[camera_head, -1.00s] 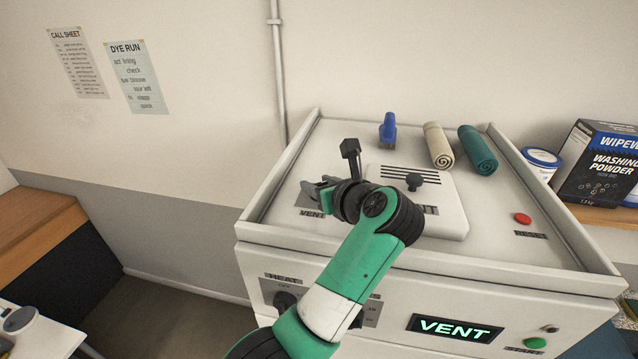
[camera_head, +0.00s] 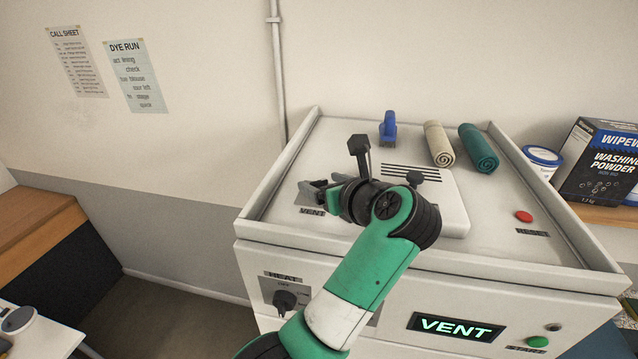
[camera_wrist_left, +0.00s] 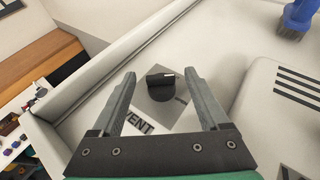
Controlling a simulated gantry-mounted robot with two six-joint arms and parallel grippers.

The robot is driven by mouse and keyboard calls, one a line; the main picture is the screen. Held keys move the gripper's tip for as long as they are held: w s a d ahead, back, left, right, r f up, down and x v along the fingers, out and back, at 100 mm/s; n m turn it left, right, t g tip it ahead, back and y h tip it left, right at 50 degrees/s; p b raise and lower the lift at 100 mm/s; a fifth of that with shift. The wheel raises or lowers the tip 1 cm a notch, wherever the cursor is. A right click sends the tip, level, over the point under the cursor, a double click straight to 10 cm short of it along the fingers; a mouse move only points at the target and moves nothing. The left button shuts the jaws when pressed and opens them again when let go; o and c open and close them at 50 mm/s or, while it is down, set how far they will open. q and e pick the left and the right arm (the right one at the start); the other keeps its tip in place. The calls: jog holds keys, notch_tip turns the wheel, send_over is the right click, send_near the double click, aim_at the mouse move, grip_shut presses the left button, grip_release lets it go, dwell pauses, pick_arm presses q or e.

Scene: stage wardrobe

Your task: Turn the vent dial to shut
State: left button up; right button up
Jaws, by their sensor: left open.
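The vent dial (camera_wrist_left: 161,84) is a dark round knob with a raised grip bar and a pale mark at one end. It sits on a grey plate (camera_wrist_left: 172,117) labelled VENT on top of the white machine (camera_head: 300,140). My left gripper (camera_wrist_left: 158,88) is open, with one finger on each side of the dial and a gap on both sides. In the head view my left gripper (camera_head: 313,192) is over the VENT label and hides the dial. My right gripper is not in view.
A raised lid with a knob (camera_head: 450,205) is right of my arm. A blue brush (camera_head: 388,130), a cream roll (camera_head: 438,145) and a teal roll (camera_head: 478,148) lie at the back. A red button (camera_head: 523,216) is at right. The display (camera_head: 455,328) reads VENT.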

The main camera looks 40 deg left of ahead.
pick_arm(q)
jog(key=b+v, duration=0.2)
jog(key=v, duration=0.6)
jog(key=shift+s+d, duration=0.15)
jog(key=shift+d, duration=0.25)
jog(key=shift+s+d+r, duration=0.1)
jog(key=shift+d+r, duration=0.1)
jog(key=shift+d, duration=0.05)
jog(key=shift+c, duration=0.4)
